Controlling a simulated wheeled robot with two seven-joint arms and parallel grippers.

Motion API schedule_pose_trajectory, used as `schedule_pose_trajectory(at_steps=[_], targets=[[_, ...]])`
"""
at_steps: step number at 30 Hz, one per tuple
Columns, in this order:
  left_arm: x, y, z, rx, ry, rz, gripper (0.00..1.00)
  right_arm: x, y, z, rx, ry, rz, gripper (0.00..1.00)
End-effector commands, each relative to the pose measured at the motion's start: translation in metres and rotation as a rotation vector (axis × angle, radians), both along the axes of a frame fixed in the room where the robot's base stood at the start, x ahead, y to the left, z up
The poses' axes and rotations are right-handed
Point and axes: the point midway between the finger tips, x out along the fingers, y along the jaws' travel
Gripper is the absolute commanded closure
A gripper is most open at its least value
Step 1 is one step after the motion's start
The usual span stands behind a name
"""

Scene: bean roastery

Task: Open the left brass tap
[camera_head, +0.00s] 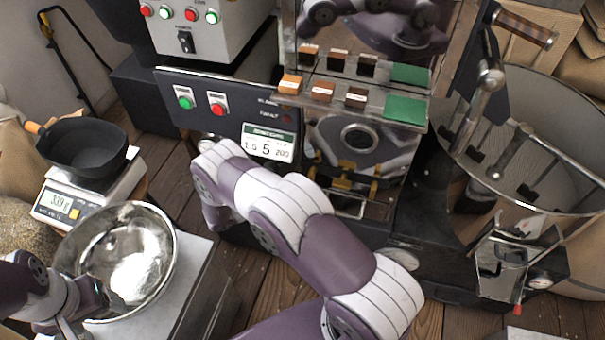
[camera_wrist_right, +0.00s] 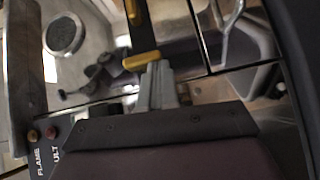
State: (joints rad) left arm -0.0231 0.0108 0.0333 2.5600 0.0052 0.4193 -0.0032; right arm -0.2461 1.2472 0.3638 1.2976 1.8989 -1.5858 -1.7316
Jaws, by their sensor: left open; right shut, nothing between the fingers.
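Small brass fittings (camera_head: 348,183) show at the front of the roasting machine, below its round window, partly behind my right arm. I cannot separate the left brass tap from the others there. In the right wrist view a brass tap handle (camera_wrist_right: 141,60) lies just beyond the tips of my right gripper (camera_wrist_right: 158,68). The gripper is shut and empty; whether it touches the handle is unclear. In the head view its fingers are hidden behind my arm. My left gripper (camera_head: 101,299) is open at the lower left, over the rim of a steel bowl.
The steel bowl (camera_head: 132,262) stands at the left beside a scale (camera_head: 60,206) with a black pan (camera_head: 82,150). A control panel (camera_head: 225,108) with buttons and a display is left of the machine. A large round drum (camera_head: 565,110) with metal handles stands at the right.

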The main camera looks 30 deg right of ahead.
Motion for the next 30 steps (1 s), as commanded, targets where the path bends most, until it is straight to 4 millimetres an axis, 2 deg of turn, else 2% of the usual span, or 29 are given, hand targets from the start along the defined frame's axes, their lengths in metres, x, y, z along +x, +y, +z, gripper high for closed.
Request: schedule_pose_trajectory(at_steps=[4,7,12,24,30], targets=[[0.0,0.0,0.0,0.0,0.0,0.0,0.27,0.0,0.0,0.001,0.0,0.0,0.0,1.0],[0.0,0.0,0.003,0.0,0.0,0.0,0.27,0.0,0.0,0.009,0.0,-0.001,0.0,1.0],[0.0,0.0,0.014,0.0,0.0,0.0,0.27,0.001,0.0,0.044,0.001,-0.002,0.0,1.0],[0.0,0.0,0.039,0.0,0.0,0.0,0.27,-0.076,-0.035,0.094,-0.001,0.002,-0.001,1.0],[0.0,0.0,0.045,0.0,0.0,0.0,0.27,-0.099,-0.046,0.107,0.0,0.0,0.0,1.0]])
